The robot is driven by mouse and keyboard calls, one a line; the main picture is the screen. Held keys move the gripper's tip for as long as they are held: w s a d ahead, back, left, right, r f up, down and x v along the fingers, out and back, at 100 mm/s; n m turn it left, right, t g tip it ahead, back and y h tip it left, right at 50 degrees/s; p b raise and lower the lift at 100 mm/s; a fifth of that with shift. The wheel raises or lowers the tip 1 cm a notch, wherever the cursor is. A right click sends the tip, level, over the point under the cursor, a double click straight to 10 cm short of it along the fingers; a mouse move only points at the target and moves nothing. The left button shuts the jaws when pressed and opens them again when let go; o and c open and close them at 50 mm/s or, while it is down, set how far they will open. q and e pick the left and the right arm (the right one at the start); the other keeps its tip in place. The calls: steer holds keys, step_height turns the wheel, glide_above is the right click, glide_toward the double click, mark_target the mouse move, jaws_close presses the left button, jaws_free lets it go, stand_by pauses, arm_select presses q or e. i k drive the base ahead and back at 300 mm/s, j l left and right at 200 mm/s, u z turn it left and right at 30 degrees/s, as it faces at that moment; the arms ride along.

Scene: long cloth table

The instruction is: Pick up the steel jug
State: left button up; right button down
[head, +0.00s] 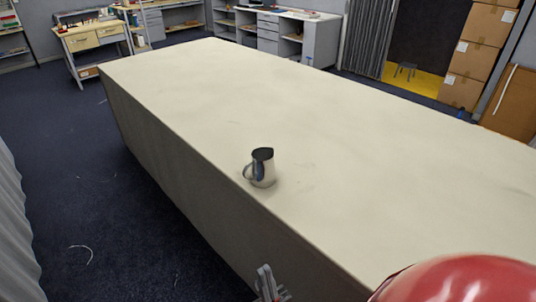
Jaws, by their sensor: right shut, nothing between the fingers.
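The steel jug (264,171) stands upright on the long cloth-covered table (330,133), close to its front-left edge. Its handle points left and its dark opening faces up. My right gripper (264,272) is at the bottom of the head view, below and in front of the table edge. It is apart from the jug, shut and empty. Part of my red arm (460,283) shows at the bottom right. My left gripper is not in view.
The rest of the tabletop is clear. Dark floor (85,200) lies open to the left of the table. A grey curtain (14,235) hangs at the left edge. Workbenches (92,38), shelving and stacked cardboard boxes (478,45) stand far behind.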

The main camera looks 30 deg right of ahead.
mark_target(262, 170)
steer(key=z, duration=0.85)
steer(key=u, duration=3.65)
steer(key=z, duration=3.5)
steer(key=i+j+z, duration=0.15)
steer(key=i+j, duration=0.25)
steer(key=i, duration=0.15)
steer(key=i+j, duration=0.25)
steer(key=i, duration=0.2)
steer(key=k+u, duration=0.05)
